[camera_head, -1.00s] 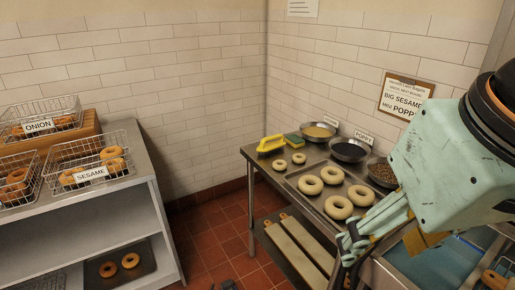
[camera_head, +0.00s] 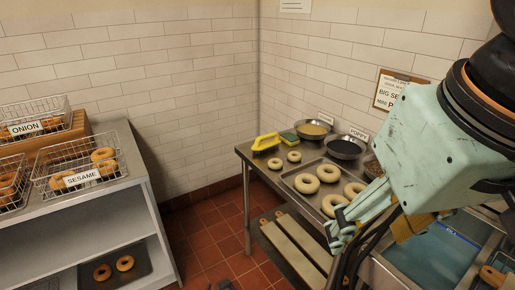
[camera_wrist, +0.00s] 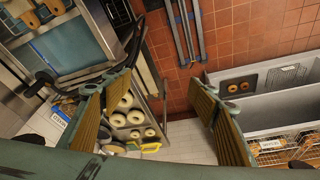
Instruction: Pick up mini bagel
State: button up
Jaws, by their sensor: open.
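Two mini bagels, one (camera_head: 294,156) and another (camera_head: 275,163), lie on the steel table beside the tray, near its back left end. They also show small in the wrist view (camera_wrist: 149,132). Larger pale bagels (camera_head: 307,183) lie on the tray (camera_head: 292,186) in front and to the right. My gripper (camera_head: 342,232) is over the front edge of the table, apart from the mini bagels. In the wrist view its two fingers (camera_wrist: 160,84) are wide apart with nothing held between them.
Topping bowls (camera_head: 345,147) line the wall. A shelf unit (camera_head: 95,222) with wire baskets (camera_head: 112,183) stands left. Red floor (camera_head: 215,235) between is open.

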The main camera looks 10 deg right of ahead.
jog(key=w+r+m+g+p, duration=0.1)
jog(key=w+r+m+p, duration=0.15)
jog(key=w, duration=0.95)
jog(key=w+r+m+p, duration=0.1)
jog(key=w+r+p, duration=0.15)
jog(key=w, duration=1.05)
jog(key=w+r+m+g+p, duration=0.15)
jog(key=w+p, duration=0.25)
jog(key=w, duration=0.8)
jog(key=w+f+m+p, duration=0.2)
jog(key=w+f, duration=0.2)
jog(key=w, duration=0.5)
jog(key=w+f+m+p, duration=0.2)
jog(key=w+f, duration=0.2)
jog(key=w, duration=0.4)
jog(key=w+f+m+g+p, duration=0.1)
jog(key=w+f+p, duration=0.3)
jog(key=w+f, duration=0.8)
jog(key=shift+w+a+f+m, duration=0.15)
jog(key=shift+w+f+m, duration=0.4)
jog(key=shift+f, duration=1.2)
jog(key=shift+s+g, duration=0.25)
jog(key=shift+f, duration=4.3)
